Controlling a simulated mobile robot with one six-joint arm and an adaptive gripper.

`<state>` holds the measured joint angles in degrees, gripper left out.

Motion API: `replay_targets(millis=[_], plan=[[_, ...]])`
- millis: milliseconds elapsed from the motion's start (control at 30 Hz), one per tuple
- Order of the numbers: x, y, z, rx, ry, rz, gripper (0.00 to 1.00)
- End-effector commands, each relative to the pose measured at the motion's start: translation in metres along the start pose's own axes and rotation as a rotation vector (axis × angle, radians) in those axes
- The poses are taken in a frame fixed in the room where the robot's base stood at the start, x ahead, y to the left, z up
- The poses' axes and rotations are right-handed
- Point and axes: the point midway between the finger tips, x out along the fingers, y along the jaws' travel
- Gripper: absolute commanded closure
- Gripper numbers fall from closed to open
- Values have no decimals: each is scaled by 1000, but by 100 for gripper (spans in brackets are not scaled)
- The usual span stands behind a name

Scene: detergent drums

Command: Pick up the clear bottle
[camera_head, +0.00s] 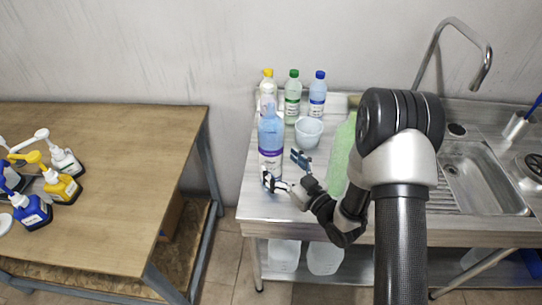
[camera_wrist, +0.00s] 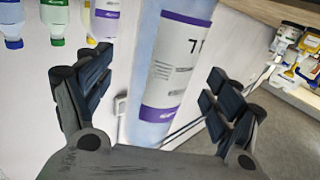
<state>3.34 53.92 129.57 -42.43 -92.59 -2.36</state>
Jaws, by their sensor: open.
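The large clear bottle (camera_head: 271,131), pale blue with a white and purple label, stands upright on the steel counter. It also shows in the wrist view (camera_wrist: 165,80), where it spans the gap between my fingers and looks tilted by the camera's angle. My gripper (camera_head: 284,170) is open, low in front of the bottle in the head view. In the wrist view the fingers (camera_wrist: 158,88) are spread to either side of the bottle, with visible space on both sides. I cannot tell how deep between them it is. Its base is hidden in the wrist view.
Smaller bottles with yellow (camera_head: 267,93), green (camera_head: 292,97) and blue (camera_head: 317,97) caps stand behind. A pale blue bowl (camera_head: 309,132) is just right of the bottle. A green mat (camera_head: 338,160) and sink (camera_head: 485,180) lie further right. A wooden table (camera_head: 130,150) holds pump bottles.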

Motion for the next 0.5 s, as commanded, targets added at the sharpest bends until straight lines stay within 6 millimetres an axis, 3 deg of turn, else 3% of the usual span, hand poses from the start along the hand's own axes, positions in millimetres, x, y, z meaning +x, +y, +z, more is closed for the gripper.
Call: replay_targets(millis=[300, 500], plan=[[43, -3, 12, -2, 2, -4, 16], [50, -3, 11, 1, -1, -1, 16]])
